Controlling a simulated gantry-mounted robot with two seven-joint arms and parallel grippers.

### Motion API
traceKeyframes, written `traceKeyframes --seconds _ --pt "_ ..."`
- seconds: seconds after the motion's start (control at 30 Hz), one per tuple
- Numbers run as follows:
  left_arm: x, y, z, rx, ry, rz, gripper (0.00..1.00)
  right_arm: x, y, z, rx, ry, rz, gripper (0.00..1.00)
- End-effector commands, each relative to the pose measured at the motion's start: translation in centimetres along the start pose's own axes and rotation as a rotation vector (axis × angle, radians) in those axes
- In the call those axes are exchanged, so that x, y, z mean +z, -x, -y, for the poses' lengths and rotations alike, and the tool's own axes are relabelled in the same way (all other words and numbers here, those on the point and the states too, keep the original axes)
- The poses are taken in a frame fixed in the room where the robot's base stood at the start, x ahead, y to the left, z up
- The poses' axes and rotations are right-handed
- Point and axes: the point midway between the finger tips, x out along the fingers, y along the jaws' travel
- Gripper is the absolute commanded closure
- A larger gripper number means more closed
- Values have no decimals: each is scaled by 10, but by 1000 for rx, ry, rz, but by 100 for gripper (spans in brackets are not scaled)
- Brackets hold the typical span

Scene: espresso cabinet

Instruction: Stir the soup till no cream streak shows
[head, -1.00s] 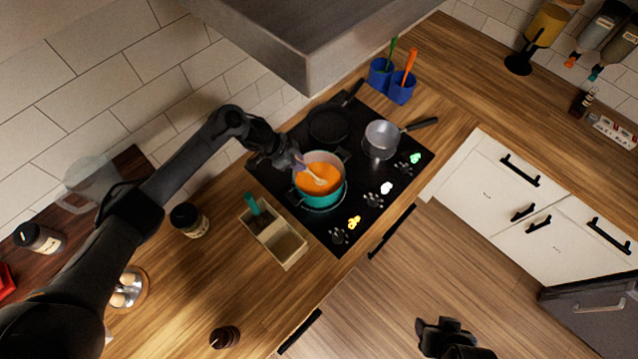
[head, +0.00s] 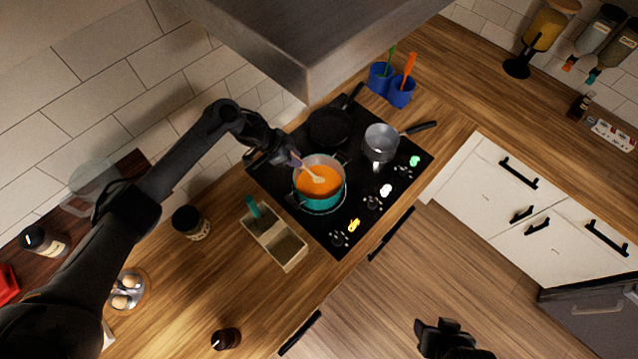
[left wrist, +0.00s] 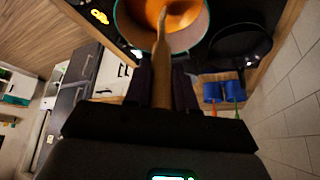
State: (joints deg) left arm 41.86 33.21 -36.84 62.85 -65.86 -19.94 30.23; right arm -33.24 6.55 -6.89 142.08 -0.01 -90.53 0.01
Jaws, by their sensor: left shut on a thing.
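A teal pot (head: 322,200) holding orange soup (head: 322,187) stands on the black cooktop. My left gripper (head: 287,157) is shut on a wooden spoon (head: 313,176) beside the pot's upper-left rim. The spoon slants into the soup, and its tip is partly hidden there. In the left wrist view, the spoon's handle (left wrist: 162,75) runs from between my fingers toward the soup (left wrist: 180,14). The visible soup looks evenly orange; I cannot make out a clear cream streak at this size. My right gripper (head: 447,335) is over the floor at the bottom edge, away from the pot.
A black frying pan (head: 330,126) and a small grey saucepan (head: 380,142) share the cooktop (head: 358,197). Blue utensil cups (head: 401,93) stand behind it. A divided box (head: 290,248) and a dark jar (head: 190,222) are on the left counter. A grey hood overhangs from above.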

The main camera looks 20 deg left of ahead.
Motion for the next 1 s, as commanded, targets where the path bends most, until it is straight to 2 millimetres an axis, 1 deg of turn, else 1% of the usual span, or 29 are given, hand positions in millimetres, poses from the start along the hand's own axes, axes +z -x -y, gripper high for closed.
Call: traceKeyframes --seconds 0.03,0.07,0.27,0.7,0.83,1.0 --pt "-4 7 1 -1 -1 0 100 -2 5 0 0 1 -1 46" --pt "-4 8 1 -1 0 -1 100 -1 3 0 1 1 -3 46" --pt "-14 25 1 -2 -1 -1 100 0 2 -2 5 6 0 46" --pt "-36 62 3 -2 0 -1 100 0 2 -2 7 9 1 46" --pt "-40 70 3 -1 0 0 100 0 2 -2 6 7 1 46" --pt "-42 74 2 -1 1 1 100 0 2 -1 3 3 0 46"
